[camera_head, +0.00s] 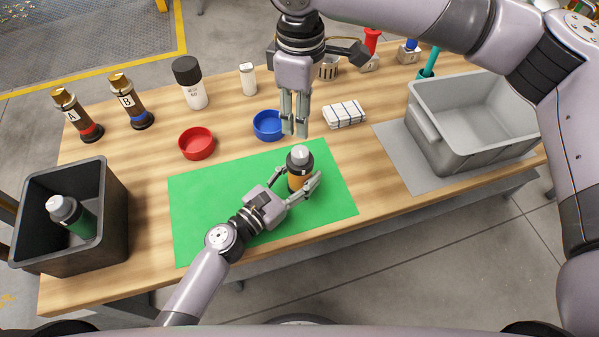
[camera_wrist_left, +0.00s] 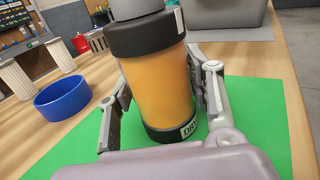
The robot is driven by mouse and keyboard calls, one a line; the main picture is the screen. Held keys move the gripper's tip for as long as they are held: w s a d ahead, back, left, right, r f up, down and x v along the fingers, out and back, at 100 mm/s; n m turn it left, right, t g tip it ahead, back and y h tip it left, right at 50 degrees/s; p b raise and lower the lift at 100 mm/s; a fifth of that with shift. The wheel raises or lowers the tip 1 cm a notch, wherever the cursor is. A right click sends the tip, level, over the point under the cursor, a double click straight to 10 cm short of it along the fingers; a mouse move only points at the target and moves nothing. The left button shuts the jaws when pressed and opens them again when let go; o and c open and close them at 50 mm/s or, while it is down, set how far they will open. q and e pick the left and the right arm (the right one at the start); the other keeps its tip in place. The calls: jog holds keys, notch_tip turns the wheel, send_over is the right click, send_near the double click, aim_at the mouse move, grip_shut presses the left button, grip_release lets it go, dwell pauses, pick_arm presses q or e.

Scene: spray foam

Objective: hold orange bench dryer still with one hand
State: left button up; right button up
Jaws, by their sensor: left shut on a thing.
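The orange bench dryer (camera_head: 298,182) stands upright on the green mat (camera_head: 215,210), with a black collar and grey cap. It fills the middle of the left wrist view (camera_wrist_left: 158,85), where part of a label shows low on its side. My left gripper (camera_head: 296,186) is shut on the dryer, one finger on each side of its body. In the left wrist view its fingers also flank the dryer (camera_wrist_left: 163,95). My right gripper (camera_head: 295,130) points down, empty, above the table behind the dryer. Its two fingers are parallel with a narrow gap between them.
A blue bowl (camera_head: 268,125) and red bowl (camera_head: 197,143) sit behind the mat. A folded cloth (camera_head: 345,114) lies right of my right gripper. A grey bin (camera_head: 470,140) stands at right, a black bin (camera_head: 110,215) holding a green bottle (camera_head: 75,217) at left. Bottles line the back left.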

aim_at(300, 151)
jog(key=shift+o, duration=1.3)
jog(key=shift+a+r+m, duration=0.1)
jog(key=shift+r+m, duration=0.35)
jog(key=shift+m, duration=0.05)
jog(key=shift+o, duration=0.5)
jog(key=shift+r+m, duration=0.4)
jog(key=shift+m, duration=0.2)
notch_tip(300, 151, down, 12)
jog(key=shift+r, duration=0.1)
jog(key=shift+c, duration=0.3)
jog(key=c, duration=1.1)
